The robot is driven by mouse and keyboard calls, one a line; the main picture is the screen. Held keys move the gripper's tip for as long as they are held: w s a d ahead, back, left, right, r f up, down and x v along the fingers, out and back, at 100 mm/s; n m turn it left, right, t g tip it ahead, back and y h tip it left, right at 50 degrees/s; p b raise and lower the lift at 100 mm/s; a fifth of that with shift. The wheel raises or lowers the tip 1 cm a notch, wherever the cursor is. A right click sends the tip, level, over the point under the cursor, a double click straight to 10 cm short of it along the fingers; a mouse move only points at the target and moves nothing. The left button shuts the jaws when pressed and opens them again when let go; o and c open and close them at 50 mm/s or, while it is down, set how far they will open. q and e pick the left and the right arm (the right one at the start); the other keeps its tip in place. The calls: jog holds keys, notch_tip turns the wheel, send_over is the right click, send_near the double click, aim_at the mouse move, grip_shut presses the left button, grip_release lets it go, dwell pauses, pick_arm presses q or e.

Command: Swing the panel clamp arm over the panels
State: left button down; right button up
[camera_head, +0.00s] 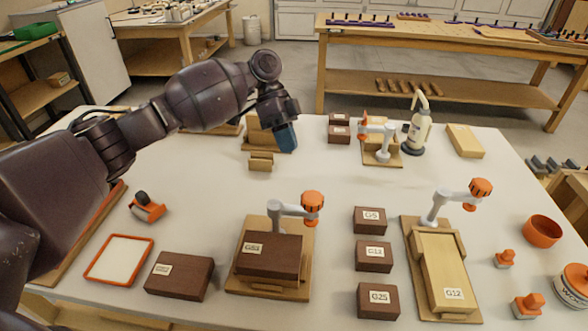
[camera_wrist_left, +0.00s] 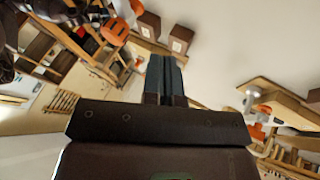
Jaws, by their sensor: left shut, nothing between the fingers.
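My left gripper (camera_head: 287,138) is shut and empty above the back middle of the white table; its fingers, pressed together, also show in the left wrist view (camera_wrist_left: 165,80). Three grey clamp arms with orange knobs stand on wooden fixtures. The front middle clamp arm (camera_head: 293,208) points right, behind a dark panel (camera_head: 268,256). The right clamp arm (camera_head: 455,194) points right and back, away from the pale panel (camera_head: 445,268) labelled G12. The back clamp arm (camera_head: 378,127) points left. My left gripper touches none of them. My right gripper is in neither view.
Loose dark panels (camera_head: 373,255) lie between the front fixtures, and another (camera_head: 180,276) lies at front left. A bottle (camera_head: 419,130) stands beside the back fixture. An orange bowl (camera_head: 542,230) stands at right. The table's middle is mostly clear.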

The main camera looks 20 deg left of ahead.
aim_at(294, 210)
pick_arm(q)
jog(key=s+d+f, duration=0.5)
jog(key=s+f, duration=0.2)
jog(key=shift+d+f+p, duration=0.3)
jog(key=shift+d, duration=0.05)
jog(key=shift+s, duration=0.1)
dwell(0.3)
